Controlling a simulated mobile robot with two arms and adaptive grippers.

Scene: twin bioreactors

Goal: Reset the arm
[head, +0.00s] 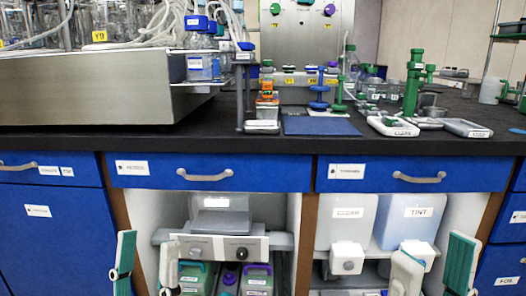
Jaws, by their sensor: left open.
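My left gripper (146,268) shows at the bottom left of the head view. Its two green-and-white fingers point up and stand apart, with nothing between them. My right gripper (432,268) shows at the bottom right, also with its fingers spread and empty. Both grippers are below the black bench top (230,143), in front of the lower cabinets. Neither is seen holding anything. The rest of both arms is out of view.
Blue drawers (260,178) with handles run under the bench edge. Open shelves hold a grey device (215,246) and white containers labelled CLEAN (345,215) and TINT (418,215). A blue mat (320,125), small labware and a large metal unit (90,90) stand on the bench.

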